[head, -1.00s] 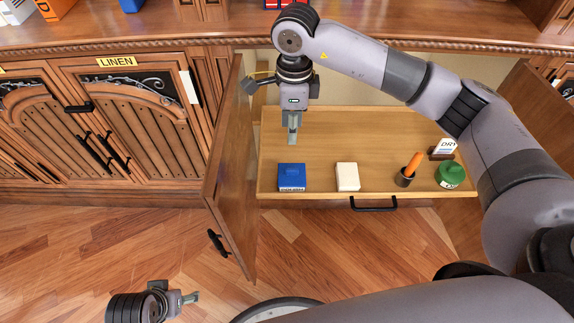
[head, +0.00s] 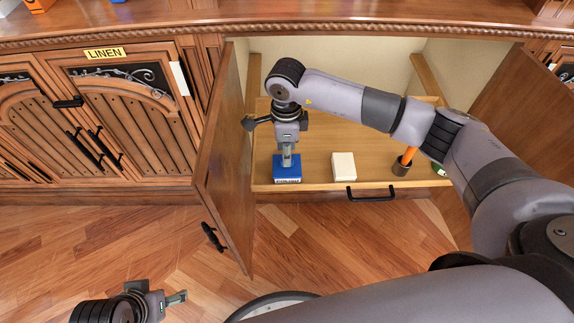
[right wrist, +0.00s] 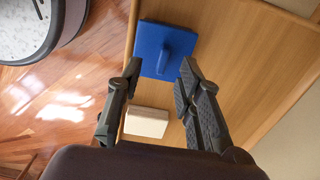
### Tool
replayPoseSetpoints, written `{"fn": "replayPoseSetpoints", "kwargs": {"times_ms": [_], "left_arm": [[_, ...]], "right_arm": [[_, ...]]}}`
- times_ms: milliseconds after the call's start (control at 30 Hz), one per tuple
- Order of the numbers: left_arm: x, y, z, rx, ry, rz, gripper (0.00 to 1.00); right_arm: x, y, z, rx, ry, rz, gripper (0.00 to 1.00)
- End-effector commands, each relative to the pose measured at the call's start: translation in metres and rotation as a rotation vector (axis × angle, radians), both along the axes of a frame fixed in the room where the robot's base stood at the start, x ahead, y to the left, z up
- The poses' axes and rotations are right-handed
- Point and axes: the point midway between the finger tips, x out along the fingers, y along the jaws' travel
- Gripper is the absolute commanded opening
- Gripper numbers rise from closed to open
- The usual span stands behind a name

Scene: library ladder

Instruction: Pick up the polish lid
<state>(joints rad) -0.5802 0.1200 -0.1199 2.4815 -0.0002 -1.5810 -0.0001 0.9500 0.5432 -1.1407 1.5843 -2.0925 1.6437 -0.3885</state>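A blue square box with a raised grip on its lid (head: 287,174) sits at the front left of the open drawer; its front label is too small to read. In the right wrist view the blue lid (right wrist: 165,50) lies beyond and between the fingertips. My right gripper (head: 287,158) points down over it, with its fingers (right wrist: 160,72) apart and nothing between them. I cannot tell whether they touch it. A green round tin (head: 439,168) at the drawer's right is mostly hidden by my right arm. My left gripper (head: 176,298) is low at the left, far from the drawer.
A white block (head: 344,166) and a dark cup with an orange stick (head: 402,164) stand in the drawer (head: 320,186). An open cabinet door (head: 226,165) rises close to the left, another (head: 520,115) at the right.

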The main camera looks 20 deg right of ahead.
Motion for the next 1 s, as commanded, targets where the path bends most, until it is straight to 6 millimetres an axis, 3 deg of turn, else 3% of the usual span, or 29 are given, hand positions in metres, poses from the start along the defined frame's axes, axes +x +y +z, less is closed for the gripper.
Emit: {"fn": "replayPoseSetpoints", "kwargs": {"times_ms": [100, 200, 433, 933, 1000], "left_arm": [[0.000, 0.000, -0.007, 0.000, 0.000, 0.000, 0.67], [0.000, 0.000, -0.009, 0.000, 0.000, 0.000, 0.67], [0.000, 0.000, -0.008, 0.000, 0.000, 0.000, 0.67], [0.000, 0.000, -0.008, 0.000, 0.000, 0.000, 0.67], [0.000, 0.000, -0.008, 0.000, 0.000, 0.000, 0.67]], "right_arm": [[0.003, 0.000, -0.023, 0.000, 0.004, -0.003, 0.33], [0.003, 0.000, -0.033, 0.001, 0.002, -0.001, 0.33], [0.003, 0.000, -0.035, 0.000, 0.000, -0.001, 0.33], [0.003, 0.000, -0.035, 0.000, 0.000, -0.001, 0.01], [0.003, 0.000, -0.035, 0.000, 0.000, -0.001, 0.00]]}}
